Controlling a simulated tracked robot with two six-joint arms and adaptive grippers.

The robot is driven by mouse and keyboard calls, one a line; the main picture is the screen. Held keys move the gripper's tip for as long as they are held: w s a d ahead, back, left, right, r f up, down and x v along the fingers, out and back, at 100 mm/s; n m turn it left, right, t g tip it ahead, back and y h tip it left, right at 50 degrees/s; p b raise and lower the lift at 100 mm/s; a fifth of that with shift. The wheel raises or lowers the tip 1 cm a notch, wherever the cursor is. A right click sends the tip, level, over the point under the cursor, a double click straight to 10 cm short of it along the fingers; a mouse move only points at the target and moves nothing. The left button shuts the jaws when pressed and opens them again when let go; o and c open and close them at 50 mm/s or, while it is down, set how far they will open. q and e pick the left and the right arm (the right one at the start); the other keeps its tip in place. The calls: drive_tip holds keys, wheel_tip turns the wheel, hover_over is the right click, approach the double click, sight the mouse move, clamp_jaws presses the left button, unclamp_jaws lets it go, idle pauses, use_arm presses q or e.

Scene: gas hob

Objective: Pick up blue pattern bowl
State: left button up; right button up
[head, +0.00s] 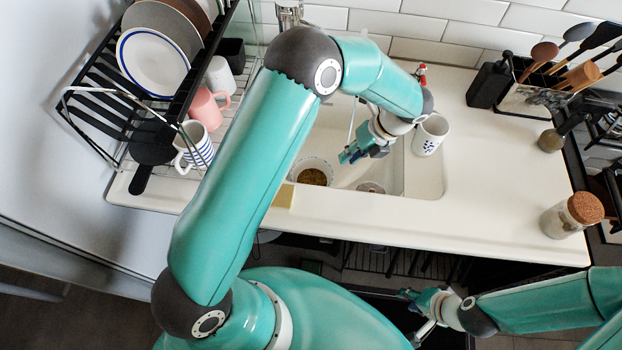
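A bowl (314,164) with a speckled or patterned rim and brown inside sits in the sink, partly hidden by my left arm; I cannot tell if its pattern is blue. A second small round dish (371,187) lies to its right, mostly hidden by the sink's front edge. My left gripper (358,152) hangs over the sink, above and right of the first bowl, apart from it in the picture; its finger gap is unclear. My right gripper (414,312) is low in front of the counter, its fingers spread and empty.
A dish rack (112,110) with plates and mugs is at left. A corked jar (570,214) and utensil holder (533,100) are at right. The counter (490,190) between is clear.

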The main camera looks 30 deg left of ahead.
use_arm(q)
approach(322, 179)
drive_tip(key=x, duration=0.2)
drive_tip(key=shift+a+f, duration=0.1)
drive_tip(key=shift+f, duration=0.2)
drive_tip(key=shift+p+x, duration=0.8)
drive_tip(key=shift+x, duration=1.8)
drive_tip(key=shift+s, duration=0.1)
clamp_jaws()
drive_tip(key=shift+r, duration=0.1)
